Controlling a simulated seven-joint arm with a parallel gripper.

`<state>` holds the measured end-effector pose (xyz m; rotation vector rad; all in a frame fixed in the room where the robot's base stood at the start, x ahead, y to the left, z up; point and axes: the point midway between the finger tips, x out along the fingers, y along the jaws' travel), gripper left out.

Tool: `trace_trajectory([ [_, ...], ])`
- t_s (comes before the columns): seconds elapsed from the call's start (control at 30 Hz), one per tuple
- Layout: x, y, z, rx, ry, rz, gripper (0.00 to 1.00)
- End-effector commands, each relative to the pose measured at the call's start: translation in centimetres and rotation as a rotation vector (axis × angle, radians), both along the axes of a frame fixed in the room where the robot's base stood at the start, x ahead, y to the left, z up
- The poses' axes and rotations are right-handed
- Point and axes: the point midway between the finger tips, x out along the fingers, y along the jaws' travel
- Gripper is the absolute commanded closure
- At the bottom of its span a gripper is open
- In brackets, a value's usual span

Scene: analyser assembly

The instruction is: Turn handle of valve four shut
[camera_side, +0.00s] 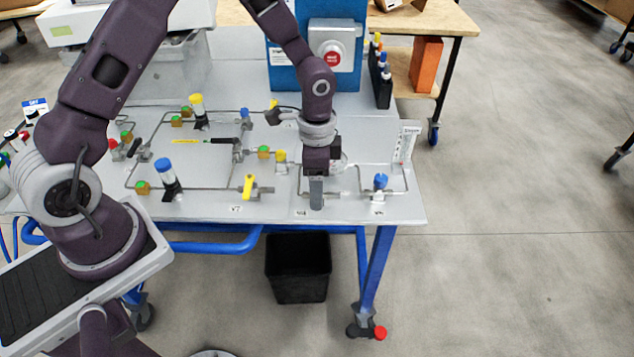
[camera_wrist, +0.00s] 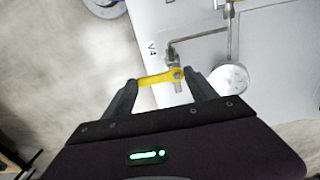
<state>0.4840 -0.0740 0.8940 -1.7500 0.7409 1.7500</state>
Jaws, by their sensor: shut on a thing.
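My gripper (camera_side: 316,194) is low over the front edge of the panel in the side view, pointing down. In the wrist view its two fingers (camera_wrist: 162,84) sit at either end of a yellow valve handle (camera_wrist: 160,78), shut on it. The handle lies roughly across the picture, from finger to finger. Its metal valve body and pipe (camera_wrist: 174,54) show just beyond it. A label reading V4 (camera_wrist: 152,48) is beside the valve. In the side view my gripper hides this handle.
A yellow-handled valve (camera_side: 249,186) stands left of my gripper, and a blue-knobbed valve (camera_side: 380,182) stands to its right. Thin pipes join them on the grey panel (camera_side: 215,208). A round white gauge (camera_wrist: 229,79) is close to the right finger. A black bin (camera_side: 298,268) stands below.

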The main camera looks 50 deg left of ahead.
Motion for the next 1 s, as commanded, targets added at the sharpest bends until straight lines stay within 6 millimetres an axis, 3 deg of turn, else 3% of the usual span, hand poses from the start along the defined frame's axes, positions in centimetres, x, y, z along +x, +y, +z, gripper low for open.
trace_trajectory([
  [0.03, 0.1, 0.0, 0.1, 0.000, -0.003, -0.003, 0.74],
  [0.07, 0.1, 0.0, 0.1, 0.000, -0.003, -0.003, 0.28],
  [0.13, 0.1, 0.0, 0.1, 0.001, -0.002, -0.003, 0.14],
  [0.17, 0.0, 0.0, 0.1, 0.000, -0.001, -0.002, 0.12],
  [0.47, 0.0, 0.0, 0.2, 0.000, -0.001, 0.000, 0.12],
  [0.8, 0.1, 0.0, 6.3, 0.001, -0.004, 0.000, 0.12],
  [1.0, 0.0, 0.0, 7.2, 0.000, 0.000, -0.001, 0.12],
])
